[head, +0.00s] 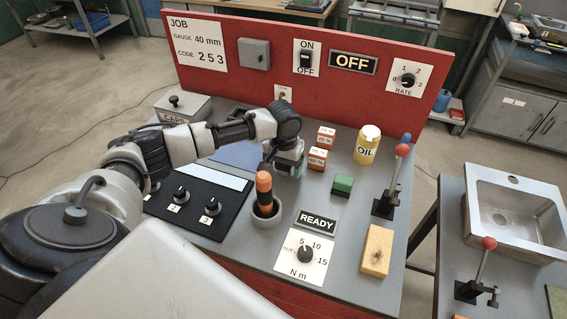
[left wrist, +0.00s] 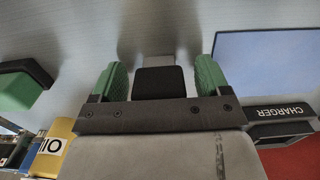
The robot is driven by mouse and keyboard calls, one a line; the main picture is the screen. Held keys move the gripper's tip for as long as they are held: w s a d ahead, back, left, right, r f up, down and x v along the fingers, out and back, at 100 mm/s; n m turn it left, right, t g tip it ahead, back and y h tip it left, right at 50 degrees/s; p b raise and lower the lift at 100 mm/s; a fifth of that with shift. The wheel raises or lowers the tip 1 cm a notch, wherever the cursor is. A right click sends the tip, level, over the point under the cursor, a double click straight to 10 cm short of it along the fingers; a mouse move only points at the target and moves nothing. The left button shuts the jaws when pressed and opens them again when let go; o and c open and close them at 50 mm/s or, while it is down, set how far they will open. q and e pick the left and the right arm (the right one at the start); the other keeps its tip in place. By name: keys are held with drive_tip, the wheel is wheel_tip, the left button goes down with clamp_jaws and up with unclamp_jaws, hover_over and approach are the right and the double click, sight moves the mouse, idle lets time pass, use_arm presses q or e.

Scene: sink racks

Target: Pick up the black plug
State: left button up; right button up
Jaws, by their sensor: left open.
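In the left wrist view a black block (left wrist: 160,82), which looks like the black plug, lies on the grey bench top between the two green finger pads of my left gripper (left wrist: 160,80). The fingers are open, with a narrow gap on each side of the block. In the head view my left gripper (head: 284,168) points down at the bench, behind the cup with the orange handle. I cannot make out the plug there; the gripper and wrist cover that spot. My right gripper is in neither view.
A blue mat (head: 236,155) lies left of the gripper. A grey cup (head: 266,217) with an orange-handled tool (head: 264,186) stands in front. To the right are small orange-and-white boxes (head: 317,158), a green block (head: 343,184), an oil jar (head: 367,146) and a red-knobbed lever (head: 402,150).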

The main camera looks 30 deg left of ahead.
use_arm(q)
drive_tip(key=shift+c, duration=0.2)
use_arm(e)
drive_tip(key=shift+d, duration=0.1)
use_arm(q)
drive_tip(key=c, duration=1)
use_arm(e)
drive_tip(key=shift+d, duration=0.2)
use_arm(q)
drive_tip(key=shift+o, duration=0.2)
